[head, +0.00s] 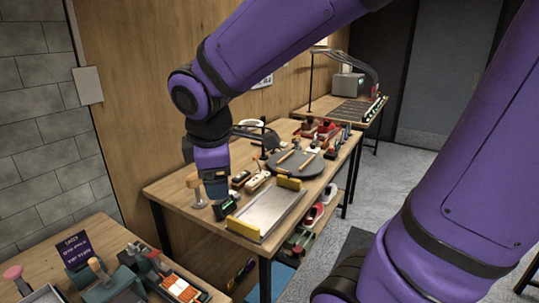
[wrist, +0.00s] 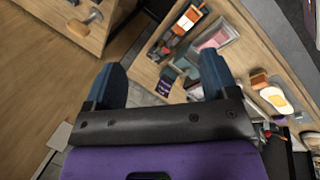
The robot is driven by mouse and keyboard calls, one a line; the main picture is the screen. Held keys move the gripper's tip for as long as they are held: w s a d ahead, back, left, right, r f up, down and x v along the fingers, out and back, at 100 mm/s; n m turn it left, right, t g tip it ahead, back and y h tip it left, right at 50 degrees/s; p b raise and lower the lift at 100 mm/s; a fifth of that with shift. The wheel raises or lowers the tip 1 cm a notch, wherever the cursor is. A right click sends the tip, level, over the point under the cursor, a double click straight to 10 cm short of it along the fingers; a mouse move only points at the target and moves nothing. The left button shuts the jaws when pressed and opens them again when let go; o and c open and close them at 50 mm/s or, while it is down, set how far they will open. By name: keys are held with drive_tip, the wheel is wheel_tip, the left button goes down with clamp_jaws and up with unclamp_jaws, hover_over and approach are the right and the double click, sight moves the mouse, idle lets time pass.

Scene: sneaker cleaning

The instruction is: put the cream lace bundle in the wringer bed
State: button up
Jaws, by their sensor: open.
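In the head view, a grey-green device with wooden-topped handles (head: 104,285), which looks like the wringer, stands on the near-left table by a dark sign headed "LACES". Its bed cannot be made out. A tray of orange and pale strips (head: 184,289) lies to its right; I cannot tell whether the cream lace bundle is among them. A similar orange and white tray (wrist: 187,22) shows in the wrist view. My gripper (wrist: 163,75) is open and empty, its blue fingers wide apart. In the head view it is over the left end of the middle table, away from the wringer.
The middle table holds a metal tray (head: 268,212) with yellow end blocks, a round dark turntable (head: 294,166) and several shoes and brushes. A wooden-handled tool (head: 195,188) stands close to my gripper. A gap separates the near-left table from the middle table.

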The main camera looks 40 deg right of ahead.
drive_tip(key=s+d+r+m+t+y, duration=0.1)
drive_tip(key=s+d+r+m, duration=0.1)
drive_tip(key=s+m, duration=0.3)
drive_tip(key=s+d+r+m+t+y, duration=0.1)
drive_tip(key=s+d+r+m, duration=0.1)
drive_tip(key=s+m, duration=0.3)
drive_tip(key=shift+r+m, duration=0.8)
drive_tip(key=shift+m, duration=0.2)
